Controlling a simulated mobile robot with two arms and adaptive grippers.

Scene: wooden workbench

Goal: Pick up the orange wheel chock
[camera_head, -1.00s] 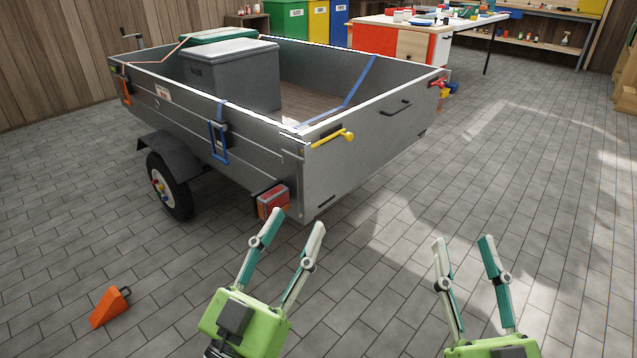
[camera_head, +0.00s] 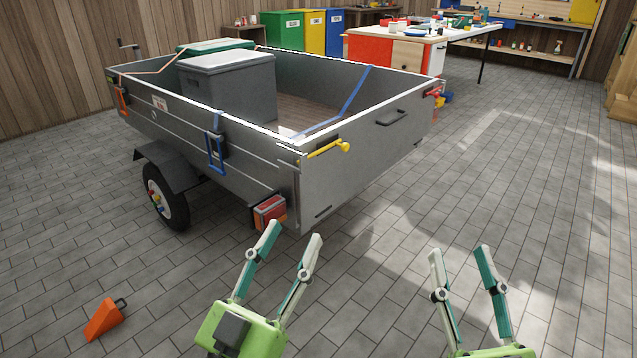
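The orange wheel chock (camera_head: 104,321) lies on the tiled floor at the lower left. It is wedge-shaped with a dark handle at its upper right end. My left gripper (camera_head: 292,232) is open and empty, to the right of the chock and well apart from it, in front of the trailer's rear corner. My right gripper (camera_head: 460,250) is open and empty over the floor further right.
A grey trailer (camera_head: 365,160) holding a grey box (camera_head: 228,92) stands ahead, with its wheel (camera_head: 164,195) behind the chock. A workbench (camera_head: 398,52) and colored bins are at the back. Floor around the chock and at the right is clear.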

